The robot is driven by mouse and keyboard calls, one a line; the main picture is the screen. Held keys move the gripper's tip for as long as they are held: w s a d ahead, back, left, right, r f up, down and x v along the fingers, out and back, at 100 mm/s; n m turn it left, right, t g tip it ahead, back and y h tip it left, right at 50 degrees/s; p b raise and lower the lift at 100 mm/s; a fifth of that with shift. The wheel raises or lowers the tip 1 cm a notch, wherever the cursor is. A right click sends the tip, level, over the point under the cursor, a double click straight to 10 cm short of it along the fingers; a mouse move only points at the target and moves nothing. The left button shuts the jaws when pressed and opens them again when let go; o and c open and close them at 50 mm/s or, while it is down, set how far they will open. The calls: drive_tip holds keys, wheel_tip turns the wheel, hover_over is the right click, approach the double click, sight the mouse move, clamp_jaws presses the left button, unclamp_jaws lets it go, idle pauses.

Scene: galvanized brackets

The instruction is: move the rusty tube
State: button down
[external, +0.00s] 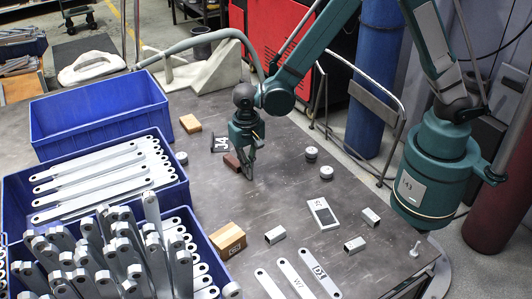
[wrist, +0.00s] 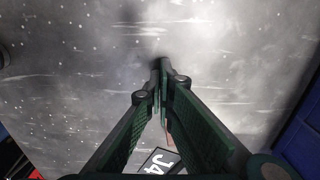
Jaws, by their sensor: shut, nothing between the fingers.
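The rusty tube (external: 231,161) is a small reddish-brown piece lying on the grey table, just left of my gripper in the external view. My gripper (external: 249,174) points down beside it, with its fingertips low over the table. The fingers are shut and hold nothing. In the wrist view the closed fingertips (wrist: 161,65) meet over bare table. A thin reddish sliver shows between the fingers lower down there; I cannot tell for sure that it is the tube. The fingers hide much of that area.
A dark plate marked J4 (external: 220,144) lies behind the tube. A cardboard box (external: 190,123) and another box (external: 228,240) stand on the table. Blue bins (external: 88,112) fill the left side. Short grey tubes (external: 275,235) and round caps (external: 312,153) lie to the right.

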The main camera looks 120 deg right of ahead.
sight(254, 182)
drive_tip(key=shift+a, duration=0.15)
drive_tip(key=shift+a, duration=0.85)
drive_tip(key=shift+a+b, duration=0.35)
drive_tip(key=shift+a, duration=0.75)
wheel_tip(254, 182, up, 10)
drive_tip(key=p, duration=0.3)
drive_tip(key=shift+d, duration=0.1)
drive_tip(key=shift+r, duration=0.1)
